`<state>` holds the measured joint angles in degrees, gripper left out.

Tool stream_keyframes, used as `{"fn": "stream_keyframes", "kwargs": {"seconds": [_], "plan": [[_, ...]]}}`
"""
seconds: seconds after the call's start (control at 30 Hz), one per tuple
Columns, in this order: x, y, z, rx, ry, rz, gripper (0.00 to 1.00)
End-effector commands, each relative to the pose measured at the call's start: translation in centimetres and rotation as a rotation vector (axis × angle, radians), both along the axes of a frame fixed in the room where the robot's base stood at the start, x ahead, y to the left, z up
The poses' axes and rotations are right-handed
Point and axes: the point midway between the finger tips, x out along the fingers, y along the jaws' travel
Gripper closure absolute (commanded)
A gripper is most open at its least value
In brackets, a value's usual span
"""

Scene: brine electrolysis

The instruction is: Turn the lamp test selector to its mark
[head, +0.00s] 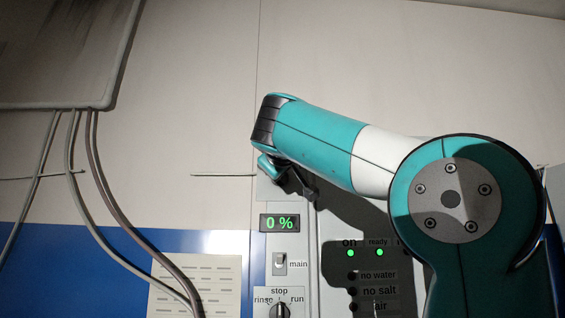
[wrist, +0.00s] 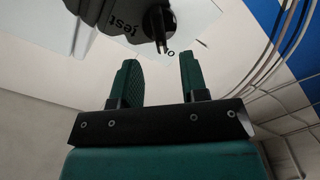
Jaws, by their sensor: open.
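The lamp test selector (wrist: 158,27) shows at the top of the wrist view as a dark knob on a pale panel. The word "test" is printed left of it and another small marking is just below it, partly covered by the knob. My gripper (wrist: 158,60) is open, with its two green fingers apart and nothing between them. The selector lies beyond the fingertips, roughly in line with the gap, and appears apart from them. In the head view my arm covers much of the panel, and I cannot make out the selector there.
The panel in the head view has a display reading 0 % (head: 280,223), a main switch (head: 280,264) and a rinse/stop/run knob (head: 279,311). Green lamps (head: 351,252) are lit beside them. Cables (head: 97,180) hang from a grey box (head: 60,50) at left.

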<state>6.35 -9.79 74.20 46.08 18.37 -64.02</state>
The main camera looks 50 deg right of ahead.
Motion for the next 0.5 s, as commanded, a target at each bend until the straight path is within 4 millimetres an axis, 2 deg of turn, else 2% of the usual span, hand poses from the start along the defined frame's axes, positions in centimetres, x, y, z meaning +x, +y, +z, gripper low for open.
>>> {"fn": "stream_keyframes", "kwargs": {"seconds": [0.03,0.2,0.5], "plan": [[-0.7,1.1,-0.3,0.002,-0.004,0.01,0.6],[-2.6,3.3,-0.2,0.003,-0.001,0.01,0.6],[-5.1,6.2,0.1,0.002,-0.003,0.008,0.6]]}}
